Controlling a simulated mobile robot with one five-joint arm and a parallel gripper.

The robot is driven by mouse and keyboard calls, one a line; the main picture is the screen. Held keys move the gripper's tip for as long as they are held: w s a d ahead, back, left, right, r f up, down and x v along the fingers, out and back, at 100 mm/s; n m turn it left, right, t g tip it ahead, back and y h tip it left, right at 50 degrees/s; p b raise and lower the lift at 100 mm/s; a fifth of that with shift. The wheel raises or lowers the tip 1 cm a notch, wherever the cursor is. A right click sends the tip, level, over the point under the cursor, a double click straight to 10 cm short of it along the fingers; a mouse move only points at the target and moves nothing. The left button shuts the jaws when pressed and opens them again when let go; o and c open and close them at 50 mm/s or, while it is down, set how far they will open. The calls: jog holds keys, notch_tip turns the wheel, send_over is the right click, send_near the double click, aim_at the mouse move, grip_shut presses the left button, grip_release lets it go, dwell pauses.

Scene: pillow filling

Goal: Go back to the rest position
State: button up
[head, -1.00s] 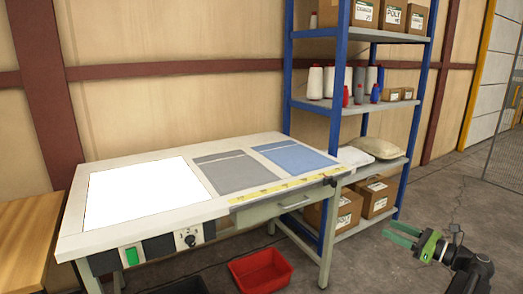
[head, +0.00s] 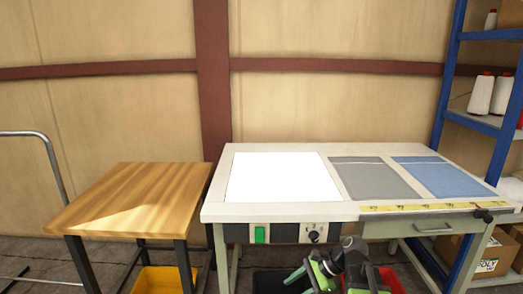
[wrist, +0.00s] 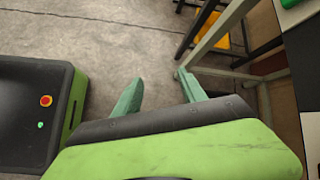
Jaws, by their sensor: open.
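My gripper (head: 306,272) shows low in the head view, in front of the front edge of the worktable (head: 215,212). In the wrist view my gripper (wrist: 160,80) has its two green fingers spread apart with nothing between them, only grey floor. It is open and empty. The arm partly hides the red bin (head: 390,280) and the dark bin (head: 275,282) under the worktable. A lit white panel (head: 283,177), a grey cloth piece (head: 375,180) and a blue cloth piece (head: 440,177) lie flat on the worktable.
A wooden table (head: 135,198) stands left of the worktable, with a yellow bin (head: 165,280) below. A metal rail (head: 50,150) is at far left. A blue shelf rack (head: 450,70) stands at right. In the wrist view, table legs (wrist: 215,45) are close to the right finger.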

jog(key=s+a+f+n+g+h, duration=0.1)
jog(key=s+a+f+n+h, duration=0.2)
jog(key=s+a+f+n, duration=0.15)
jog(key=d+f+n+h, duration=0.2)
jog(key=d+n+h, duration=0.3)
jog(key=d+n, duration=0.4)
notch_tip(320, 180, up, 27)
jog(key=p, duration=2.7)
jog(key=shift+s+d+r, duration=0.15)
jog(key=shift+s+d, duration=0.1)
jog(key=shift+d, duration=0.15)
